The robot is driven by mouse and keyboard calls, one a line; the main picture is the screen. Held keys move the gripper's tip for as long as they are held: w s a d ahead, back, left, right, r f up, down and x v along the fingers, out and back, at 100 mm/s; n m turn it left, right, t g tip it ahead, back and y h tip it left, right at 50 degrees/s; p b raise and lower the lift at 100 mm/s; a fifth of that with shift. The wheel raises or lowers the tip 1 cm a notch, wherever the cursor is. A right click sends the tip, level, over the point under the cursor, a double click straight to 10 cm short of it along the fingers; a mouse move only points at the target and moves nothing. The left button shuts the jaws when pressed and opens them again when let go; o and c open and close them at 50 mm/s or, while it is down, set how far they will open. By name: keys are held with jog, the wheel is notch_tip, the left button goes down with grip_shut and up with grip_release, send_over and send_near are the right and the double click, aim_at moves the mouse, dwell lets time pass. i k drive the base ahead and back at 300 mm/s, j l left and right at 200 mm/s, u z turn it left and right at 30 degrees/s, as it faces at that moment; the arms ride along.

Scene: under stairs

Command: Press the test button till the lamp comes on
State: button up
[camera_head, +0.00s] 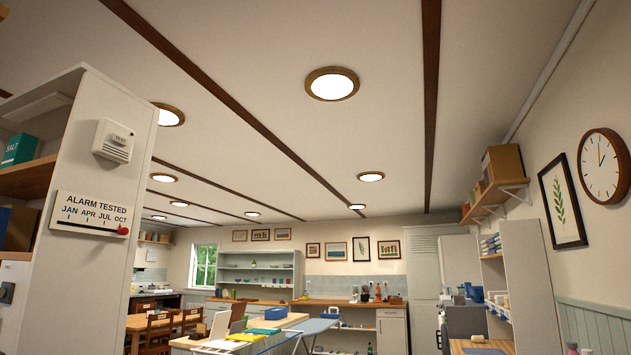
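A white alarm box (112,146) is fixed high on the end face of a white panel at the left. Its raised button, marked TEST (121,137), is on the upper part of its front. Slots show lower on the box. I cannot make out a lit lamp on it at this size. Below it is a white sign (90,214) reading ALARM TESTED with JAN, APR, JUL, OCT. A red marker (123,230) sits at its right end, under OCT. My gripper is not in view, and nothing of my arm shows near the button.
The white panel (85,275) stands close at the left, with wooden shelves (28,178) beside it holding a green SALT box (19,149). An ironing board (300,330) and tables stand farther back. The space before the alarm box looks clear.

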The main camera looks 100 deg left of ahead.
aim_at(116, 138)
jog(key=u, duration=2)
